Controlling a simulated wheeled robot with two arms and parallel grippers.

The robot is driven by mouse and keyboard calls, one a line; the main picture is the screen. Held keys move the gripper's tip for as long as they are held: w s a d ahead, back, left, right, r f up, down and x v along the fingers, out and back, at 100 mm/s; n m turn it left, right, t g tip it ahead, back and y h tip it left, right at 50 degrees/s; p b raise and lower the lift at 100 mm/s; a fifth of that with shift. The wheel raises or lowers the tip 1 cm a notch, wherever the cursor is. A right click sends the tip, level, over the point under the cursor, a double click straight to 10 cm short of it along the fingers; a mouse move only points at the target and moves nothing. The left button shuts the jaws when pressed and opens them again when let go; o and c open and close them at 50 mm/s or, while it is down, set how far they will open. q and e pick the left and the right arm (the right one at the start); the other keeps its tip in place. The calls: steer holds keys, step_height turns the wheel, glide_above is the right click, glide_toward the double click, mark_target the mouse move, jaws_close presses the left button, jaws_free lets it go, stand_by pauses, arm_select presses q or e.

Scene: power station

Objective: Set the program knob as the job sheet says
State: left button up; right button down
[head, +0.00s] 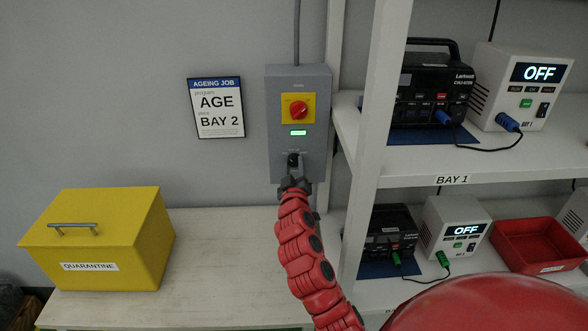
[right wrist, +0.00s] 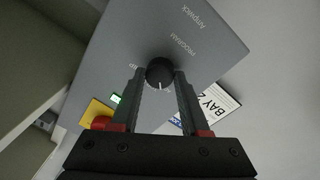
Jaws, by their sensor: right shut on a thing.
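The job sheet (head: 216,108) on the wall reads "AGEING JOB", "AGE" and "BAY 2". To its right is a grey control box (head: 275,125) with a red rotary switch (head: 299,109) on a yellow plate and a lit green display (head: 298,132). The black program knob (head: 293,158) is low on the box; the knob also shows in the right wrist view (right wrist: 159,70), with "PROGRAM" lettering close by. My right gripper (head: 293,172) is shut on the knob, one finger on each side. The knob's white mark points to the bottom of the wrist picture. Its position lettering is mostly unreadable. My left gripper is not in view.
A yellow quarantine box (head: 140,240) stands on the pale bench (head: 215,265). At right, a shelf rack (head: 375,110) holds black devices, white units showing "OFF" (head: 538,73), cables and a red tray (head: 540,243). The rack post is close to the control box.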

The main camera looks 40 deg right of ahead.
steer(key=shift+n, duration=0.7)
steer(key=shift+c, duration=2)
jaws_free()
steer(key=r+p+v, duration=0.1)
steer(key=p+v, duration=0.2)
steer(key=v, duration=1.4)
steer(key=shift+s+f, duration=0.2)
steer(key=shift+f, duration=0.3)
steer(key=shift+a, duration=0.1)
